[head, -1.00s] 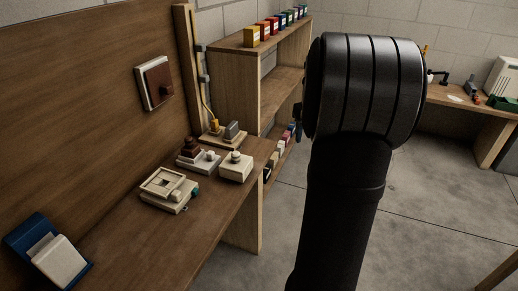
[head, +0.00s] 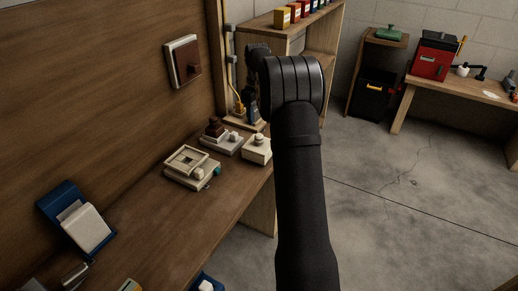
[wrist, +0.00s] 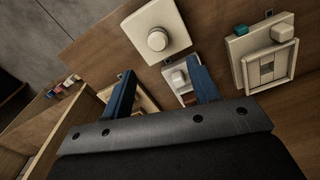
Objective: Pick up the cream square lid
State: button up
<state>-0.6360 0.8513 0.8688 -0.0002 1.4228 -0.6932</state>
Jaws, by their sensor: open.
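The cream square lid (head: 257,149) has a round knob on top and sits at the near right edge of the wooden counter, partly beside my arm. In the wrist view the lid (wrist: 157,30) lies just beyond my fingertips, its knob facing up. My gripper (wrist: 162,70) is open, with two blue fingers spread and nothing held between them. The fingers are apart from the lid. In the head view my arm largely hides the gripper.
A cream framed box (head: 187,166) stands left of the lid. A pale base with a dark red stepped piece (head: 215,131) stands behind. A blue holder with a white block (head: 80,226) is at the left. Open floor (head: 400,200) lies right of the counter.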

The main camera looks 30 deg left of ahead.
aim_at(259, 135)
jog(key=f, duration=1)
jog(key=shift+d+f, duration=0.25)
jog(key=shift+r, duration=0.1)
grip_shut()
